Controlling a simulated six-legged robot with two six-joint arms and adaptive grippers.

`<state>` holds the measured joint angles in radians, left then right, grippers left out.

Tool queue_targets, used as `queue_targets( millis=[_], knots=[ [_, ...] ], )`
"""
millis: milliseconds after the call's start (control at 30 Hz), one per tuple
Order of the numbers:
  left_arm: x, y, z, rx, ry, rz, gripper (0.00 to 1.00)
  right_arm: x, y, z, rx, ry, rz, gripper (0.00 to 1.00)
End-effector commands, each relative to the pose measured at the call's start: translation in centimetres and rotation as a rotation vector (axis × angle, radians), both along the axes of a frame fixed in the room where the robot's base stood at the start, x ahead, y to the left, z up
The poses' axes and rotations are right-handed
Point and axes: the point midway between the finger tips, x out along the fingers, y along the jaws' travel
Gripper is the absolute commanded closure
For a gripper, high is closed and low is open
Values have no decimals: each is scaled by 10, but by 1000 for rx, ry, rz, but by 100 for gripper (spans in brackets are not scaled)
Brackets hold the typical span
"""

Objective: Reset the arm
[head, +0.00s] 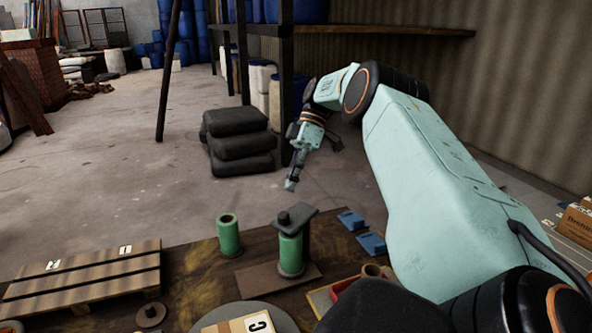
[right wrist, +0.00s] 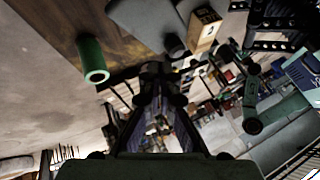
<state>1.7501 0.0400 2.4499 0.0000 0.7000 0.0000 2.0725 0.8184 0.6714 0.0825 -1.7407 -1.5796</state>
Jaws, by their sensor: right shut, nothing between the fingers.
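My right arm (head: 420,160) reaches in from the right in the head view, pale green with dark joints. Its gripper (head: 291,184) points down beyond the far edge of the table, apart from everything. The fingers are shut with nothing between them. In the right wrist view the gripper's dark fingers (right wrist: 155,80) meet in the middle. My left gripper is not in view.
On the wooden table (head: 190,265) stand an open green cylinder (head: 229,236) and a green cylinder under a dark plate (head: 290,252). A slatted pallet (head: 85,280) lies left, blue pieces (head: 371,243) right. Black sacks (head: 240,140) are stacked on the floor beyond.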

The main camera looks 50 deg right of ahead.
Motion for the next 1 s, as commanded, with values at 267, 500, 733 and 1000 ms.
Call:
queue_targets(
  millis=[267, 500, 733, 1000],
  knots=[
    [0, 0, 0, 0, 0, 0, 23, 2, -14, 15, -3, 1, -2, 100],
    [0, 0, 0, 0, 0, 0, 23, 2, -17, 22, -1, 0, 2, 100],
    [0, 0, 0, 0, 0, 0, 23, 2, -17, 23, -1, 0, 1, 100],
    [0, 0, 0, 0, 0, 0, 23, 2, -16, 21, 1, 1, 0, 100]
  ],
)
